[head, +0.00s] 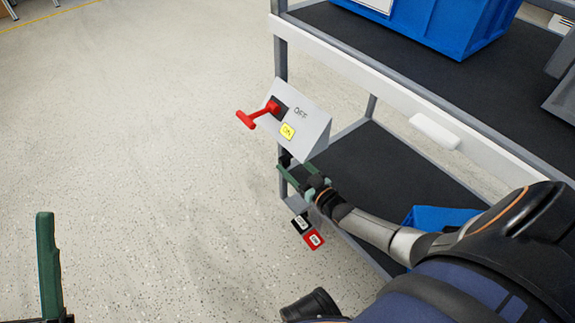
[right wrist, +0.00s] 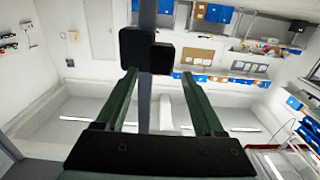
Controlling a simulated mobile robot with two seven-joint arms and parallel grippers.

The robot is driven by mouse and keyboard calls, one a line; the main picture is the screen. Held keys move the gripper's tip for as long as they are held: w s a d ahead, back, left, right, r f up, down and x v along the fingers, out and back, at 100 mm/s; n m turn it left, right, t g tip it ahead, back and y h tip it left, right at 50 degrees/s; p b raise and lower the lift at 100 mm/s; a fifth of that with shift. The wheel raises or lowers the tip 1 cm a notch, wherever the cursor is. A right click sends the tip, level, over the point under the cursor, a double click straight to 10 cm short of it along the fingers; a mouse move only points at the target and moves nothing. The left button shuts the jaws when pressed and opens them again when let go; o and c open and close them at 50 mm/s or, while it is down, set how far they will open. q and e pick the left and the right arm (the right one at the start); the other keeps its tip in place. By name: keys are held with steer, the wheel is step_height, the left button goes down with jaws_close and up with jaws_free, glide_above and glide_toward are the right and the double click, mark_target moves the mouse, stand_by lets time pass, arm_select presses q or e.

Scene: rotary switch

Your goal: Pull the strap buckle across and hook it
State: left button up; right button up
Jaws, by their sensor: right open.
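No strap or buckle shows. A grey switch box (head: 302,128) with a red T-shaped handle (head: 258,114), an "OFF" label and a yellow "ON" label is fixed at the cart's left post. My right gripper (head: 287,172) is just below the box, by the post. In the right wrist view its green fingers (right wrist: 162,76) are spread, with a grey post (right wrist: 147,95) and dark blocks (right wrist: 137,50) seen ahead between and above them. Whether they touch is unclear. It is apart from the red handle. My left gripper (head: 48,265) shows only partly at the lower left.
The grey cart has dark shelves (head: 375,165) and a white front rail (head: 350,62). A blue bin (head: 430,22) stands on top and another blue bin (head: 438,217) below. Black and red tags (head: 314,240) hang near the lower shelf. The floor left of the cart is clear.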

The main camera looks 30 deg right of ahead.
steer(key=shift+w+a+b, duration=0.1)
steer(key=shift+w+b, duration=0.2)
steer(key=shift+w, duration=0.9)
jaws_close()
stand_by(0.6)
